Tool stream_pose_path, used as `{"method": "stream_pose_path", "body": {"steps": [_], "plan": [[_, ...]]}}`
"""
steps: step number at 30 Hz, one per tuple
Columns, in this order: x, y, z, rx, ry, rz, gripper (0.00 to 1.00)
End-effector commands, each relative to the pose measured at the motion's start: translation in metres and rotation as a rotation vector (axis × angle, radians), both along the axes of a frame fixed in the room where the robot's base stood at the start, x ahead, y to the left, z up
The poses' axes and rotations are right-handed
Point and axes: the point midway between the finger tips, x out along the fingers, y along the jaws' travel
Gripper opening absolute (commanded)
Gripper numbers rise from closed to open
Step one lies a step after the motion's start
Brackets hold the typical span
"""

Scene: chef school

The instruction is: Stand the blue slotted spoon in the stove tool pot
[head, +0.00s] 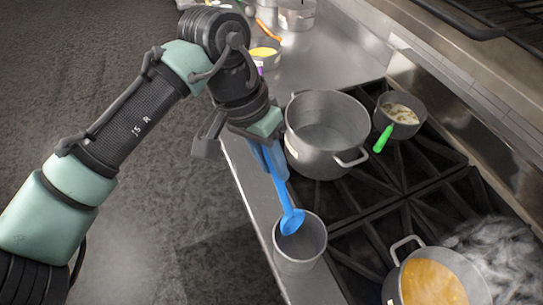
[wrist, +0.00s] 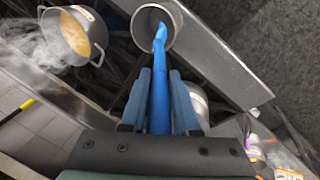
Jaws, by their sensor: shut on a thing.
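The blue slotted spoon (head: 288,205) is in my gripper, with its head pointing down. My gripper (head: 265,158) is shut on the spoon's handle, up and left of the pot in the head view. The stove tool pot (head: 298,262) is a grey metal cylinder at the counter edge beside the stove. The spoon's head overlaps the pot's mouth in the head view; I cannot tell how deep it is. In the wrist view, the spoon (wrist: 159,85) runs between the fingers (wrist: 159,80) towards the pot (wrist: 140,14), its head over the opening.
A large empty pot (head: 326,115) stands on the stove close to my gripper. A small pan with a green handle (head: 383,139) is behind it. A steaming pot of orange soup (head: 432,284) is at the lower right. Containers (head: 264,60) stand on the far counter.

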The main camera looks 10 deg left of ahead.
Motion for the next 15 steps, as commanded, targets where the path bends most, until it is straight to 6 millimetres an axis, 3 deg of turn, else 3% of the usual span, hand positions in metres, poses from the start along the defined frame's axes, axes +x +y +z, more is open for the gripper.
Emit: {"method": "stream_pose_path", "body": {"steps": [15], "plan": [[-0.005,-0.013,-0.054,-0.002,0.000,-0.001,0.00]]}}
